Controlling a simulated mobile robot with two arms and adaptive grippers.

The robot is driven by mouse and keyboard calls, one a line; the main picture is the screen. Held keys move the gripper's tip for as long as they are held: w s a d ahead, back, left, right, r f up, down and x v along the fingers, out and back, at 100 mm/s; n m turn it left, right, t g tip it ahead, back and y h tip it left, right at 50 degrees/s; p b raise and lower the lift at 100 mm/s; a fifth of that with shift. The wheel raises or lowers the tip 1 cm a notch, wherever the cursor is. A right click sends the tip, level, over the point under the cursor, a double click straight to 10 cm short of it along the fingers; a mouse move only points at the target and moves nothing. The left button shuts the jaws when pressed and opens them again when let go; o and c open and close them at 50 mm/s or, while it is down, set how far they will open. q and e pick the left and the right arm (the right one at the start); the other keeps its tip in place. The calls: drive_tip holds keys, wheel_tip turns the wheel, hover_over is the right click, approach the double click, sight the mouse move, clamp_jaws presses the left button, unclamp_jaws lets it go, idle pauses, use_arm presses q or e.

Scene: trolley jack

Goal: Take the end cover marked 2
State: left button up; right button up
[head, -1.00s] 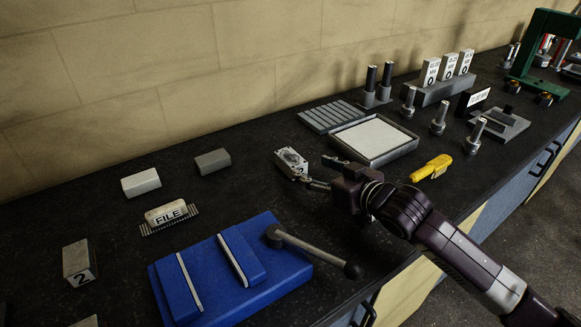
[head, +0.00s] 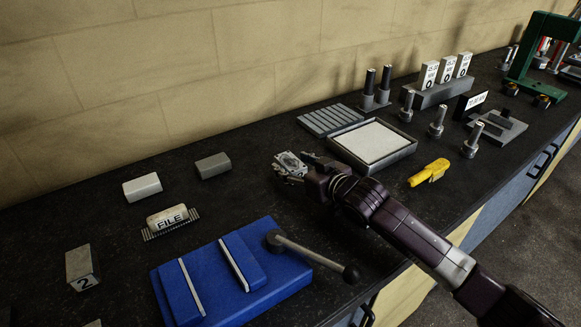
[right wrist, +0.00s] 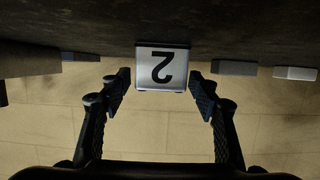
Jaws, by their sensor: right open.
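A small silver end cover (head: 289,161) stands on the dark bench, right of the grey block. In the right wrist view, the end cover (right wrist: 162,67) shows a pale face with a black 2, upside down. My right gripper (head: 293,170) is at the cover, coming from the right. In the wrist view its two fingers (right wrist: 162,95) are open, one on each side of the cover, with gaps visible. Part of the cover is hidden by the fingers in the head view. My left gripper is not in view.
A grey block marked 2 (head: 81,265) stands far left. A blue fixture with a lever (head: 205,295) lies in front, left of my arm. A white-topped tray (head: 402,152) and a yellow tool (head: 428,171) are right. A grey block (head: 212,166) and a pale block (head: 142,187) lie left.

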clamp_jaws()
drive_tip(key=shift+r, duration=0.15)
idle(0.4)
